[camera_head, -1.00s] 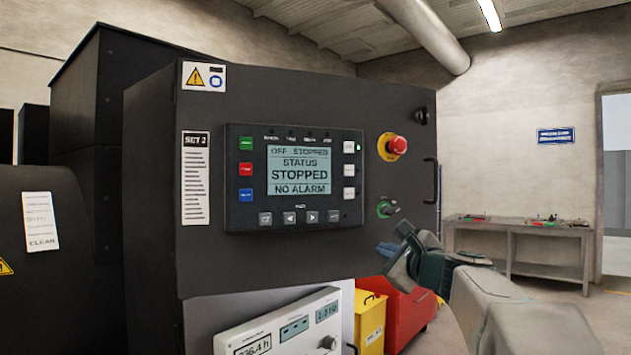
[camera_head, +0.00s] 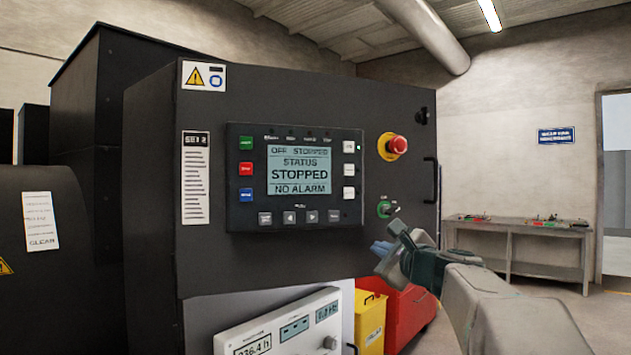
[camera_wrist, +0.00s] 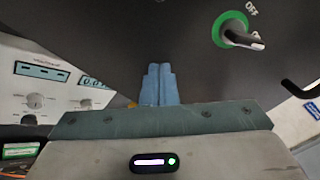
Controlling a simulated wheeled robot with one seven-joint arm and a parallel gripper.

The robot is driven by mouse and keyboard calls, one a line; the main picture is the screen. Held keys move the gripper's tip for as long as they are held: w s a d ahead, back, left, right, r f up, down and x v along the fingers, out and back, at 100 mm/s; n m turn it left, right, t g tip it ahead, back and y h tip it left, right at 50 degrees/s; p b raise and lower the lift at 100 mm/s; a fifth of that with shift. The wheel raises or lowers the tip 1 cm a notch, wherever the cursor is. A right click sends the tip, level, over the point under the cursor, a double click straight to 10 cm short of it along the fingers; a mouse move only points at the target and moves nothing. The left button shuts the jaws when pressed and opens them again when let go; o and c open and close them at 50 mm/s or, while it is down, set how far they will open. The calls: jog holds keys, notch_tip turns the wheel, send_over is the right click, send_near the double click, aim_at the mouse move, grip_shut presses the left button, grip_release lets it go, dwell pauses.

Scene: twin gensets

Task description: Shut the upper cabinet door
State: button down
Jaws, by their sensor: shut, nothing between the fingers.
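The upper cabinet door (camera_head: 300,95) is a dark panel with a controller screen, a red stop button, a green-ringed switch and a black handle on its right edge. It appears to stand swung out from the cabinet, at an angle to the white panel below. My gripper (camera_head: 380,247) is shut and empty at the door's lower right, below the switch. In the wrist view, the blue fingers (camera_wrist: 158,84) are together in front of the dark door (camera_wrist: 110,35), near its lower edge. I cannot tell whether they touch it.
The white instrument panel (camera_head: 285,325) is below the door. A yellow box (camera_head: 370,318) and a red unit (camera_head: 405,308) stand behind my gripper. A workbench (camera_head: 540,232) stands by the back wall, with open floor in front.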

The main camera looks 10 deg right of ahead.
jog(key=shift+w+a+p, duration=0.9)
jog(key=shift+w+a, duration=0.9)
jog(key=shift+w, duration=3)
jog(key=shift+w+a+p, duration=0.85)
jog(key=shift+w+a, duration=0.9)
jog(key=shift+w, duration=3.05)
jog(key=s+d+b, duration=0.1)
jog(key=s+b, duration=0.3)
jog(key=s, duration=0.5)
jog(key=shift+d+b, duration=0.15)
jog(key=shift+b, duration=0.15)
jog(key=s+a+f+n+g+y, duration=0.1)
jog(key=s+a+f+n+g, duration=0.4)
jog(key=s+f+n, duration=0.4)
jog(key=s+a+f+n+g+y, duration=0.1)
jog(key=s+a+f+n+g, duration=0.3)
jog(key=s+a+f+n, duration=0.45)
jog(key=s+d+f+n+g+h, duration=0.2)
jog(key=s+f+n+g, duration=0.1)
jog(key=s+f, duration=0.6)
jog(key=s+d+f+n+g+h, duration=0.2)
jog(key=s+f+n, duration=0.3)
jog(key=s+f, duration=0.4)
jog(key=s, duration=0.5)
jog(key=shift+s+d+g+h, duration=0.3)
jog(key=shift+d+g, duration=0.05)
jog(key=shift+g, duration=0.05)
